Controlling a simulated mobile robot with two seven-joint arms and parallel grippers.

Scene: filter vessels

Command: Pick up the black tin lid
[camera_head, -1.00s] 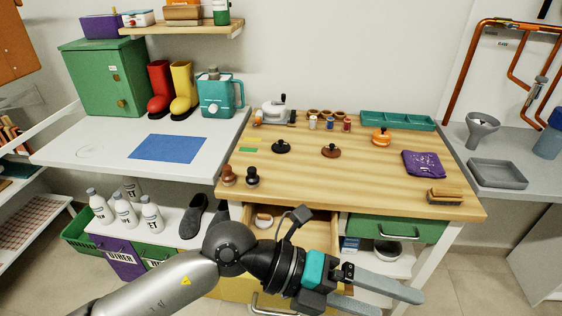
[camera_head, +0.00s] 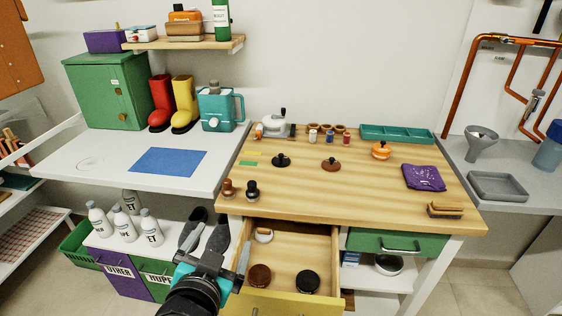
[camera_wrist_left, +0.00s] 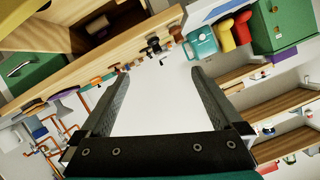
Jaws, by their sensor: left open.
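A black round lid-like piece with a knob (camera_head: 281,160) lies on the wooden tabletop, left of a brown one (camera_head: 331,165) of the same shape. A black round tin or lid (camera_head: 307,281) also lies in the open drawer (camera_head: 327,250), beside a brown round one (camera_head: 260,276). I cannot tell from looks alone which black piece is the tin lid. My left gripper (camera_head: 216,252) is open and empty, left of the drawer and in front of the table. Its spread fingers also show in the left wrist view (camera_wrist_left: 160,75), with nothing between them. My right gripper is not in view.
Brown and black knobbed stampers (camera_head: 252,188) stand near the table's front left corner. An orange knobbed piece (camera_head: 381,151), a purple cloth (camera_head: 424,177) and a brush (camera_head: 445,209) are to the right. White bottles (camera_head: 124,223) stand low left. The table's middle front is clear.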

